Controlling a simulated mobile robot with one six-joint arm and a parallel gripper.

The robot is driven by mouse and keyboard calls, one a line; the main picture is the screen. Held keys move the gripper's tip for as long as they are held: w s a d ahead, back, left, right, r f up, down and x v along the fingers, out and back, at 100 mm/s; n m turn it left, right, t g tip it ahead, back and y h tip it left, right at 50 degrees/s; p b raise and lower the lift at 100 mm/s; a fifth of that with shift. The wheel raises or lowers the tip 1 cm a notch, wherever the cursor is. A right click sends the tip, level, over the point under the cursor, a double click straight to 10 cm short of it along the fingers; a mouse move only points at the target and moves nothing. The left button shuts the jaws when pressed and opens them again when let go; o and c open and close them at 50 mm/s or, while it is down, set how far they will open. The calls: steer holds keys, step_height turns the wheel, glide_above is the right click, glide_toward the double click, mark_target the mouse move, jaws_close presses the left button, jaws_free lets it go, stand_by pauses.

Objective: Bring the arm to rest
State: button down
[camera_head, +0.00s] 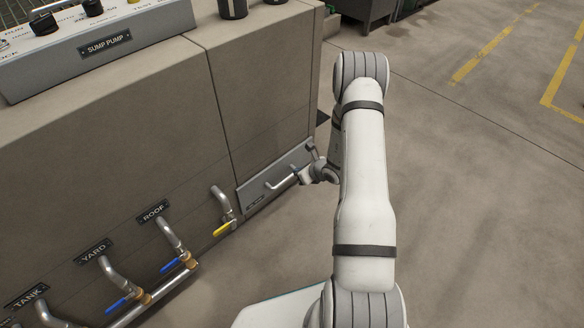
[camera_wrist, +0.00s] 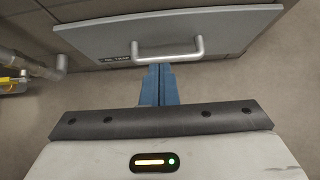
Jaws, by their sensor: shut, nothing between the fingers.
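My gripper (camera_wrist: 158,86) is shut and empty in the wrist view, its blue fingers side by side. The fingertips lie just under a metal bar handle (camera_wrist: 170,49) on a grey drawer front (camera_wrist: 240,27) low on the cabinet; whether they touch the handle I cannot tell. In the head view my arm reaches forward and bends down toward the same drawer front (camera_head: 255,190), with my gripper (camera_head: 298,173) small and partly blurred near the handle (camera_head: 279,184).
A beige cabinet (camera_head: 140,120) fills the left, with a SUMP PUMP panel (camera_head: 105,44) on top. Pipes with blue levers (camera_head: 176,264) and one yellow lever (camera_head: 222,229) stick out from its front. Open concrete floor (camera_head: 480,210) lies to the right.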

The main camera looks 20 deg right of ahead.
steer(key=shift+s+d+r, duration=0.25)
steer(key=shift+s+r, duration=0.2)
steer(key=shift+s, duration=0.1)
steer(key=s+a+r+n+g+y+p, duration=0.1)
steer(key=s+a+r+n+g+p, duration=0.3)
steer(key=r, duration=1)
steer(key=s+a+r+n+t+y+p, duration=0.15)
steer(key=a+r+n+p, duration=0.45)
steer(key=r, duration=0.7)
steer(key=s+a+r+n+g+y+p, duration=0.2)
steer(key=s+a+r+n+p, duration=0.25)
steer(key=r, duration=0.95)
steer(key=s+d+r+n+h+p, duration=0.1)
steer(key=s+r+n+h+p, duration=0.2)
steer(key=r, duration=0.6)
steer(key=s+d+r+n+g+h+p, duration=0.1)
steer(key=s+d+r+n+h+p, duration=0.1)
steer(key=s+r+n+p, duration=0.6)
steer(key=s+d+r+n+h+p, duration=0.1)
steer(key=s+r+n+h+p, duration=0.3)
steer(key=s+r, duration=0.5)
step_height(320, 180, up, 2)
steer(key=shift+d+r+n+p, duration=0.2)
steer(key=shift+d+n+p, duration=0.1)
steer(key=shift+n+p, duration=0.5)
steer(key=shift+m+g, duration=0.25)
